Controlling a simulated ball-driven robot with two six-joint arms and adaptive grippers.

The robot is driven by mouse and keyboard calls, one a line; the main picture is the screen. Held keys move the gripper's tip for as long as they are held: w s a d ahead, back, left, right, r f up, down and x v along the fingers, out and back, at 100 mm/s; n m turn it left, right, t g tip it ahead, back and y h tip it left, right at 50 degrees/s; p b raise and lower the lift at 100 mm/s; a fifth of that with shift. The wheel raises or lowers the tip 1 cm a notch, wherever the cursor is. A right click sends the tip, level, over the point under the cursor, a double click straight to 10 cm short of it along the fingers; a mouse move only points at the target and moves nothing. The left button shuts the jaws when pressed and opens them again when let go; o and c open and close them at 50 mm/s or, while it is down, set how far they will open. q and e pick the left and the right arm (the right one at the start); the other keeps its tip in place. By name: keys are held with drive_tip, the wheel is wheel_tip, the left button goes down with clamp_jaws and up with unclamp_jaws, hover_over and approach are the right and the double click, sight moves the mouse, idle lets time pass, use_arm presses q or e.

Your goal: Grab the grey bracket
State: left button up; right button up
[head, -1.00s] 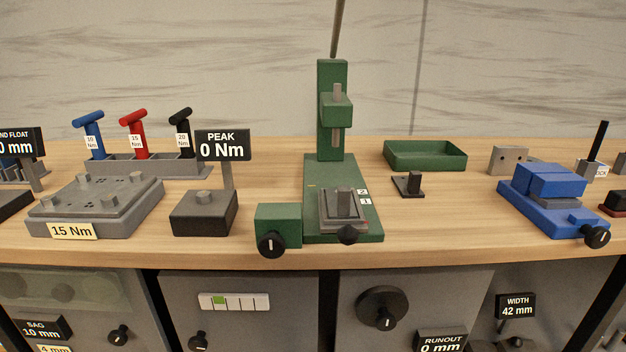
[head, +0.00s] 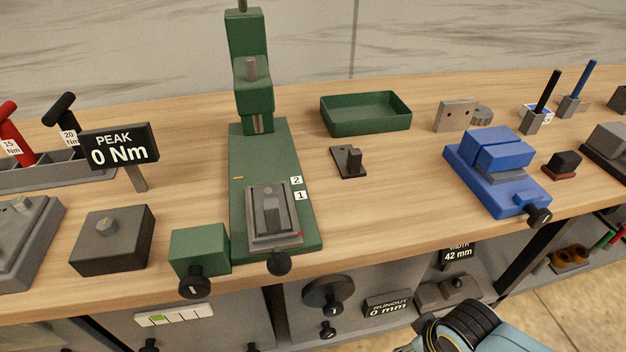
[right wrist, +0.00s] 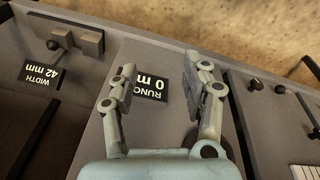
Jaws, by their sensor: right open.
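A grey bracket (head: 455,115), an upright plate with two holes, stands toward the back right of the bench between the green tray and the blue vise. Its base and what lies behind it are partly hidden. My right gripper (right wrist: 160,78) is open and empty in the right wrist view, in front of the bench's lower panels. Part of my right arm shows at the bottom of the head view, below the bench top and well away from the bracket. My left gripper is in neither view.
A green tray (head: 365,128) lies left of the bracket, and a blue vise (head: 490,190) stands in front of it. A green press (head: 250,140) stands farther left. Bare wood lies between tray and vise.

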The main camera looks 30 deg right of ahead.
drive_tip(key=w+a+r+p, duration=0.1)
drive_tip(key=w+r+p, duration=0.15)
drive_tip(key=r, duration=0.65)
drive_tip(key=w+r+p, duration=0.2)
drive_tip(key=r+p, duration=0.1)
drive_tip(key=r, duration=0.6)
wheel_tip(320, 180, up, 20)
drive_tip(key=m+g+y+p, duration=0.1)
drive_tip(key=m+y+p, duration=0.45)
drive_tip(key=m, duration=1.55)
hover_over(272, 203)
drive_tip(key=d, duration=0.4)
drive_tip(key=shift+m, duration=0.4)
drive_tip(key=x, duration=0.5)
drive_tip(key=shift+s, duration=0.1)
drive_tip(key=p+x, duration=0.1)
drive_tip(key=x, duration=0.3)
drive_tip(key=shift+s+a+f+p, duration=0.1)
drive_tip(key=shift+s+a+p, duration=0.05)
drive_tip(key=shift+s+p, duration=0.25)
drive_tip(key=shift+w+a+f+h, duration=0.15)
drive_tip(key=shift+f+h, duration=0.1)
drive_tip(key=shift+f, duration=0.25)
clamp_jaws()
